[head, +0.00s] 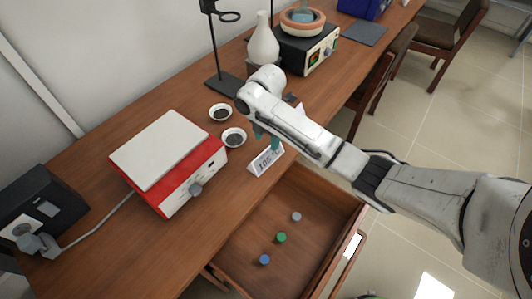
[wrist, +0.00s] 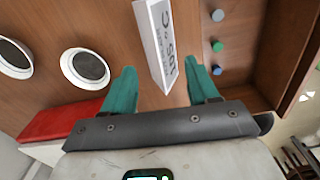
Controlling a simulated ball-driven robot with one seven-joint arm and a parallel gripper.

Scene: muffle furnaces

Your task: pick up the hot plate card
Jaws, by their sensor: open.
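The hot plate card (head: 265,161) is a small white tent-shaped card with dark print. It stands on the wooden bench near its front edge, to the right of the red and white hot plate (head: 158,148). In the wrist view the card (wrist: 158,42) lies ahead of and between my two teal fingers, its near end reaching between the fingertips. My gripper (head: 266,138) is open and empty, just above and behind the card in the head view. Both fingers also show in the wrist view (wrist: 160,70), apart from the card as far as I can tell. My arm partly covers the bench beyond.
Two small dishes (head: 233,137) (head: 220,112) sit beside the hot plate. An open drawer (head: 325,200) below the bench edge holds three small caps (head: 281,237). A retort stand (head: 222,80), a white flask (head: 263,45) and a heating unit (head: 308,50) stand farther back.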

